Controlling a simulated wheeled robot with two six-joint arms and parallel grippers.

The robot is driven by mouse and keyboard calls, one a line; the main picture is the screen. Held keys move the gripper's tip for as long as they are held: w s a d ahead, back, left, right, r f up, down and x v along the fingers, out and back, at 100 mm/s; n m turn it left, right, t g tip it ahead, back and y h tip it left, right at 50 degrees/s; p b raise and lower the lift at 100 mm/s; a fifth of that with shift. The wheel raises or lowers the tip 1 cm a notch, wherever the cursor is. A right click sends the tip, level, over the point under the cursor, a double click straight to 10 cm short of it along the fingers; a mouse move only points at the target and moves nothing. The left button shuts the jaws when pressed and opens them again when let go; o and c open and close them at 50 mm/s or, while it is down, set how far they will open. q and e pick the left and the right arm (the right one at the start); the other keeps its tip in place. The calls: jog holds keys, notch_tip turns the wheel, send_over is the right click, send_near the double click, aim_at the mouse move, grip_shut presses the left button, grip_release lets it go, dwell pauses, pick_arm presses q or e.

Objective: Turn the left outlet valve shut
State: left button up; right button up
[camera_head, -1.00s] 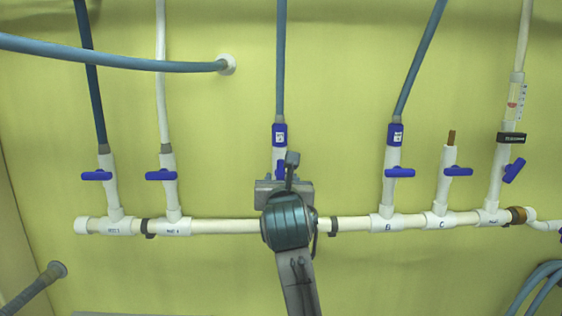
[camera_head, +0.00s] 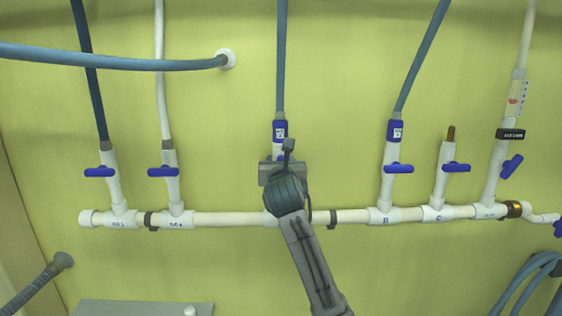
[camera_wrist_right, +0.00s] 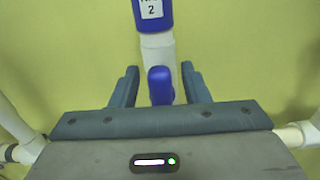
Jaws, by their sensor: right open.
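The middle valve of the pipe row has a blue handle, which shows in the right wrist view (camera_wrist_right: 160,86) standing lengthwise along its white upright pipe (camera_wrist_right: 158,45). A blue label block (camera_head: 280,130) marked with a 2 sits above it. My right gripper (camera_head: 281,160) is in front of this valve and hides most of it in the head view. In the right wrist view the gripper (camera_wrist_right: 160,80) is open, one finger on each side of the handle, with gaps visible. My left gripper is not in view.
Other blue handles lie crosswise at left (camera_head: 99,172) (camera_head: 163,172) and right (camera_head: 398,168) (camera_head: 456,167); the far right one (camera_head: 512,166) is tilted. A white horizontal pipe (camera_head: 235,219) runs below. A blue hose (camera_head: 130,63) crosses the upper left.

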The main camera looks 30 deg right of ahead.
grip_shut()
jog(key=shift+m, duration=0.4)
jog(key=m, duration=0.3)
jog(key=d+m, duration=0.1)
jog(key=shift+s+f+m, duration=0.2)
jog(key=shift+s+m, duration=0.1)
jog(key=shift+s+d+f+m+b, duration=0.15)
jog(key=shift+f+m+b, duration=0.15)
jog(key=shift+m, duration=1.7)
jog(key=shift+s+d+f+m+b, duration=0.15)
jog(key=shift+f+m, duration=0.3)
jog(key=shift+m, duration=1.55)
jog(key=shift+s+d+f+m+b, duration=0.1)
jog(key=shift+d+f+m+b, duration=0.2)
jog(key=shift+m, duration=1.7)
jog(key=shift+a+f+m, duration=0.1)
jog(key=shift+m, duration=0.2)
